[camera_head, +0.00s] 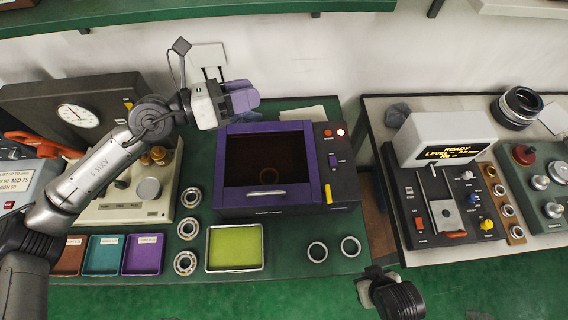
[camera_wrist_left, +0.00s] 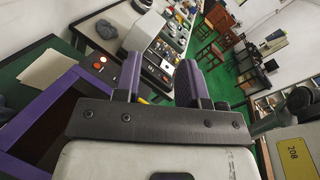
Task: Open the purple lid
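The purple lid (camera_head: 305,158) is a purple frame around a dark window on top of a dark box. It looks shut, with a silver handle (camera_head: 266,193) along its front edge. A ring shows faintly through the window. My left gripper (camera_head: 243,97) has purple fingers and is above the back left corner of the box, apart from the handle. In the left wrist view its fingers (camera_wrist_left: 160,82) stand apart with nothing between them, and the purple frame (camera_wrist_left: 40,108) shows at the left.
A yellow-green tray (camera_head: 234,248) and several bearing rings (camera_head: 186,262) lie in front of the box. Purple, teal and brown bins (camera_head: 143,254) stand at the left. A gauge unit (camera_head: 75,118) is behind them.

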